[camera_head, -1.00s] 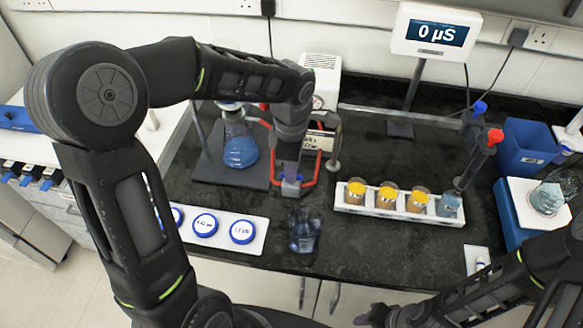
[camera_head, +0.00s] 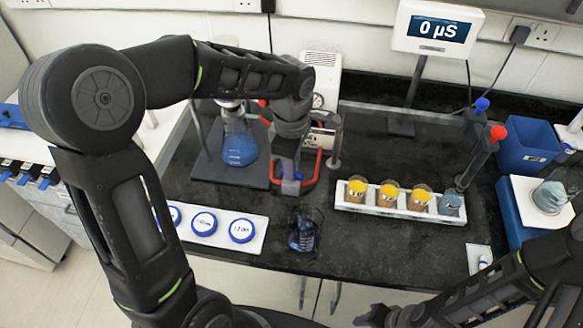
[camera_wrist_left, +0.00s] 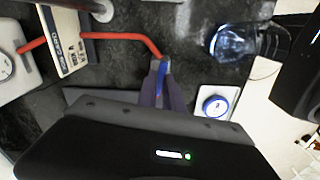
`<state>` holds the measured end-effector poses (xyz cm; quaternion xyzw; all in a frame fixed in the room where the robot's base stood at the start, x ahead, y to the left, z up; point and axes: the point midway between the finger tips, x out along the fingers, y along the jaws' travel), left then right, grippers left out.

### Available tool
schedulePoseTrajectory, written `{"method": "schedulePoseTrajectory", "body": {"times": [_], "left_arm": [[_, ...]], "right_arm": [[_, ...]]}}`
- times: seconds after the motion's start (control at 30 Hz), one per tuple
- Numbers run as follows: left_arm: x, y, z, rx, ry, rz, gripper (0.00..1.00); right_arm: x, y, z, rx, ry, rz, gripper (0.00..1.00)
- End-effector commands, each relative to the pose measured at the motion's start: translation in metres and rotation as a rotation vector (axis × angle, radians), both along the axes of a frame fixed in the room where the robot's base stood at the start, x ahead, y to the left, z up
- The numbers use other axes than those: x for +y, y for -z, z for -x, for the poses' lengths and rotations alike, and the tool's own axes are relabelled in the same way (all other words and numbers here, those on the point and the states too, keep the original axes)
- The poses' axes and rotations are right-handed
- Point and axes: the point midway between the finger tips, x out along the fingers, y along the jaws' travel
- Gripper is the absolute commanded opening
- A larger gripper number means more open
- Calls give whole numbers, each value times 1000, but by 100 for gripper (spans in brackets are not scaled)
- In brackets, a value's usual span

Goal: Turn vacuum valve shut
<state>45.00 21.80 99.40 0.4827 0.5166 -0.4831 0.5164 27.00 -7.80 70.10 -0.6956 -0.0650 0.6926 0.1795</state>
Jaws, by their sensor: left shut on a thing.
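The vacuum valve shows as a small blue handle (camera_wrist_left: 160,80) at the end of the red tubing (camera_wrist_left: 118,38) in the left wrist view. My left gripper (camera_wrist_left: 161,72) is shut on this handle, and its fingers hide part of it. In the head view my left gripper (camera_head: 290,186) is low over the bench, at the front of the red tubing (camera_head: 310,182); the valve is mostly hidden there. The white pump (camera_head: 322,75) stands behind my left wrist. My right gripper (camera_head: 372,316) is at the bottom edge, dark and too unclear to read.
A flask with blue liquid (camera_head: 240,148) stands on a dark stand base left of my gripper. A glass beaker (camera_head: 304,230) is close in front of it. A white rack (camera_head: 400,208) of yellow-topped jars stands right. A white tray with blue-lidded dishes (camera_head: 242,229) lies front left.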

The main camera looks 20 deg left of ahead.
Motion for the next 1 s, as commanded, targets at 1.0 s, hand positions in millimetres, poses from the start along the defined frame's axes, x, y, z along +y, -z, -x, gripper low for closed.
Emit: {"method": "schedulePoseTrajectory", "body": {"times": [1.0], "left_arm": [[0, 0, -1, -3, 937, -1, 0]], "right_arm": [[2, 30, -3, -12, -3, -9, 36]]}}
